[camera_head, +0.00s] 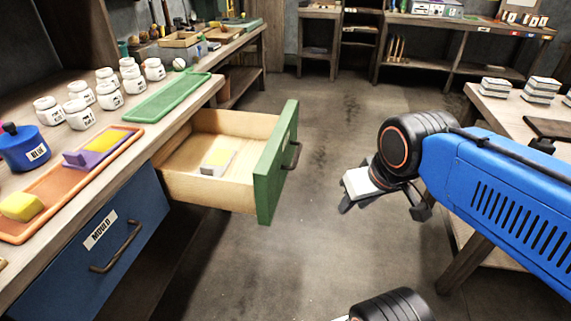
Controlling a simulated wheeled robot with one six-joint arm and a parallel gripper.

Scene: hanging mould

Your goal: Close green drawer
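The green drawer (276,163) is pulled well out from under the workbench on the left. Its green front has a dark handle (291,156) on the side facing right. The white wrist part hides some of the gripper.
The workbench holds a green tray (167,97), an orange tray (36,206), several white jars (80,114) and a blue pot (25,150). A blue drawer (73,262) labelled MOULD is shut below. Another table (475,97) stands at the right. The floor between is clear.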

